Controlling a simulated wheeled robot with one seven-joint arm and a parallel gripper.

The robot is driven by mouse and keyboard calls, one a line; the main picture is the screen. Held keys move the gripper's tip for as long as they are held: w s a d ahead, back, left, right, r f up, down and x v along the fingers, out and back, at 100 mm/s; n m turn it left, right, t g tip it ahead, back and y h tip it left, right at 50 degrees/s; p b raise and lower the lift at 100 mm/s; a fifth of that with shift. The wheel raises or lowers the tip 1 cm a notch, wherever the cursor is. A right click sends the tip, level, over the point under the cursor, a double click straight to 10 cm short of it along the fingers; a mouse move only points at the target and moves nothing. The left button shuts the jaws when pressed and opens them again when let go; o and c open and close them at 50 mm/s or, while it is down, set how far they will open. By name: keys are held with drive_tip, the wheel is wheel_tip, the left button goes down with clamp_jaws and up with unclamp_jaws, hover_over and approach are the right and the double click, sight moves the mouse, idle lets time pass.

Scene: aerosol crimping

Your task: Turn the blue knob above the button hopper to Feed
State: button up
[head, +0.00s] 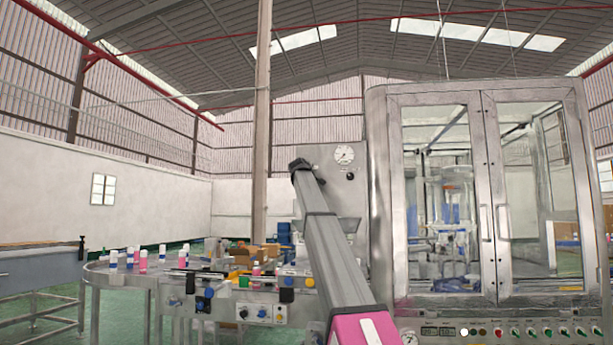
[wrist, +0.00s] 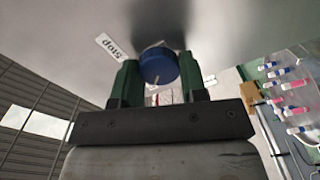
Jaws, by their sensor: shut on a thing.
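The blue knob (wrist: 158,66) sits on a grey panel face in the wrist view, between the two green fingers of my gripper (wrist: 159,72). The fingers are closed on its sides. A white label (wrist: 110,47) that seems to read "Stop", upside down, is left of the knob. A Feed label is not visible, and I cannot tell the knob's exact setting. In the head view, my arm reaches up to the grey panel (head: 325,160) with a round gauge; the knob and fingertips are hidden there.
A glass-doored metal cabinet (head: 484,200) stands close on the right, with a row of switches below. A round conveyor table (head: 105,271) with pink and white cans is at left. A control box (head: 258,312) sits in front of it. Open space lies above the panel.

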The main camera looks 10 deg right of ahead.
idle(0.4)
drive_tip(key=o, duration=0.9)
drive_tip(key=v, duration=1)
drive_tip(key=shift+s+a, duration=0.15)
drive_tip(key=shift+s, duration=0.25)
